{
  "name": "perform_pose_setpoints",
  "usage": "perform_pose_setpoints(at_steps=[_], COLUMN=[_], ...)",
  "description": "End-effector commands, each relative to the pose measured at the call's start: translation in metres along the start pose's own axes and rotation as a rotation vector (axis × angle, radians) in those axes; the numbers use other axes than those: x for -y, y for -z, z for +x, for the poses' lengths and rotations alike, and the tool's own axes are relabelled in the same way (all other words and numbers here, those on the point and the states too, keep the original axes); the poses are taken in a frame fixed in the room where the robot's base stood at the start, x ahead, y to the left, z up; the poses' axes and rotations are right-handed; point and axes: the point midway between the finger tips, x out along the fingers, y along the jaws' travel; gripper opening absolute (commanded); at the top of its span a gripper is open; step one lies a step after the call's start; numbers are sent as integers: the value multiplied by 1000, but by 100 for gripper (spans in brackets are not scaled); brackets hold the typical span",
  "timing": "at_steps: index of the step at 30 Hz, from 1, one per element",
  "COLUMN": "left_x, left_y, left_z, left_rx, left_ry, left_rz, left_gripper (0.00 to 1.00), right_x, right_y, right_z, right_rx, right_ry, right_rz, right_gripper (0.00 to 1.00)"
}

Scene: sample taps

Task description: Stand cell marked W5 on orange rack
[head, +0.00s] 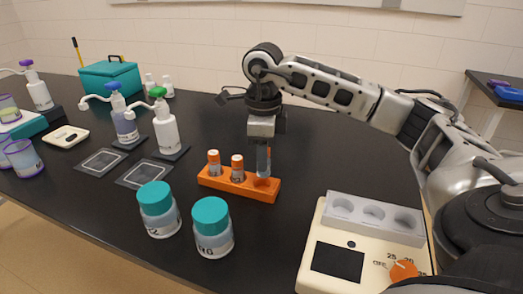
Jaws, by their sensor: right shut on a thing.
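The orange rack (238,187) lies on the black bench, left of my right arm. Two cells with orange caps and white labels stand in it, a left cell (214,163) and a middle cell (237,168). My right gripper (263,165) points straight down over the rack's right end. It is shut on a cell (269,158), of which only a little orange shows beside the fingers. The fingers hide the rest, so I cannot tell whether it rests in the rack. No W5 mark is readable. My left gripper is out of view.
Two teal-lidded jars (158,209) (212,227) stand in front of the rack. Pump bottles (165,130) and dark flat pads (145,174) are at left. The bench behind the rack is clear.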

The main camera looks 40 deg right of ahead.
Motion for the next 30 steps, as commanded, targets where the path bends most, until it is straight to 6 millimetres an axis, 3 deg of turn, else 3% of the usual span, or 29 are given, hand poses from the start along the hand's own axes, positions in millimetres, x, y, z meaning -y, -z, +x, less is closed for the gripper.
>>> perform_pose_setpoints(at_steps=[1, 5, 30], left_x=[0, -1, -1], left_y=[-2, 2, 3], left_z=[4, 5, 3], left_rx=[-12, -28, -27], left_ry=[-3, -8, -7], left_rz=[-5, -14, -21], left_gripper=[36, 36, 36], right_x=[0, 0, 0], right_y=[0, 0, -2], right_z=[10, 17, 19], right_rx=[0, 0, 0], right_ry=[0, 1, 0], right_rz=[0, 0, 0], right_gripper=[9, 9, 9])
